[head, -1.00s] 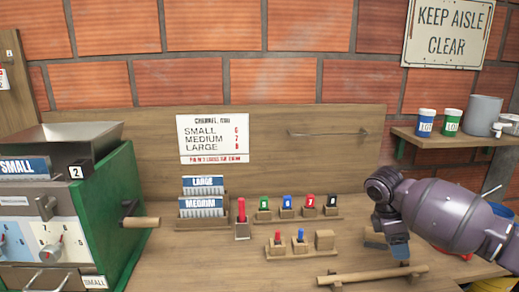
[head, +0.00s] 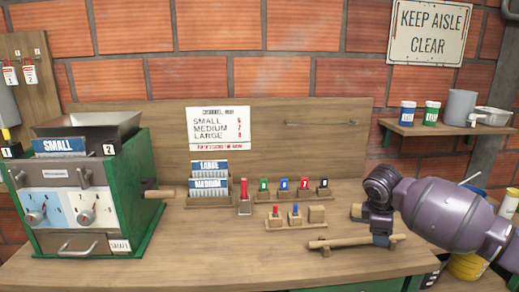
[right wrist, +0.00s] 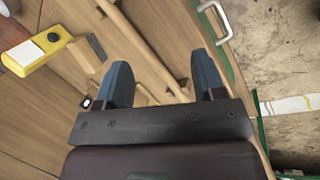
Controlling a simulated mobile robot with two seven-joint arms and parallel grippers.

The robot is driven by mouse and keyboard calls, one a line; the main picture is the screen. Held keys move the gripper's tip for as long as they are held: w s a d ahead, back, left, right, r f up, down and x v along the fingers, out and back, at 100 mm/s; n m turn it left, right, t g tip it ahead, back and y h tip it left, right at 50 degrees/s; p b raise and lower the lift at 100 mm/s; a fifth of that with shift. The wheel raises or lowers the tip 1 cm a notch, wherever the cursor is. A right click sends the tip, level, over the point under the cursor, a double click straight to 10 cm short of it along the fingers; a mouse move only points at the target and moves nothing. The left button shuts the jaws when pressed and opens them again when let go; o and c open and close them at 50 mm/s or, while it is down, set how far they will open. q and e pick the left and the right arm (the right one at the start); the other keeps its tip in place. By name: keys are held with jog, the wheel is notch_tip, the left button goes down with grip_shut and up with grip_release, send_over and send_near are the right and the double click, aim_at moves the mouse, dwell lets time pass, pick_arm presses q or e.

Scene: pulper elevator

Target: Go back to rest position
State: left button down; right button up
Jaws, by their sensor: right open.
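My right gripper (head: 383,240) hangs low over the right side of the wooden bench (head: 230,262), at the right end of a wooden rod on a stand (head: 340,243). In the right wrist view its two blue-grey fingers (right wrist: 163,82) are apart with nothing gripped between them. The rod (right wrist: 135,40) passes beyond the fingers there; whether they touch it I cannot tell. My left gripper is in neither view.
A green machine (head: 140,190) with a hopper stands at the left. Blue-topped cards (head: 209,184) and small coloured pegs in wooden holders (head: 290,188) stand mid-bench. A wall shelf (head: 450,130) holds jars and a grey pot. The bench front is clear.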

jog(key=w+a+r+t+y, duration=0.2)
jog(key=w+a+t+y, duration=0.3)
jog(key=a, duration=0.5)
jog(key=s+a+f+m+t+y, duration=0.3)
jog(key=s+a+f+t, duration=0.25)
jog(key=s, duration=0.25)
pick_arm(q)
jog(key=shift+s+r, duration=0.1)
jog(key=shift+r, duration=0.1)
pick_arm(e)
jog(key=s+d+f+m+h, duration=0.1)
jog(key=s+d+f+m, duration=0.2)
jog(key=s+f, duration=0.4)
jog(key=s+d+f+m+g+h, duration=0.1)
jog(key=s+d+f+m+h, duration=0.1)
jog(key=s+f, duration=0.6)
jog(key=s+d+f+m+h, duration=0.2)
jog(key=s+d+f, duration=0.4)
jog(key=s, duration=1.3)
jog(key=shift+f+m+g, duration=0.35)
jog(key=shift+f+m, duration=0.55)
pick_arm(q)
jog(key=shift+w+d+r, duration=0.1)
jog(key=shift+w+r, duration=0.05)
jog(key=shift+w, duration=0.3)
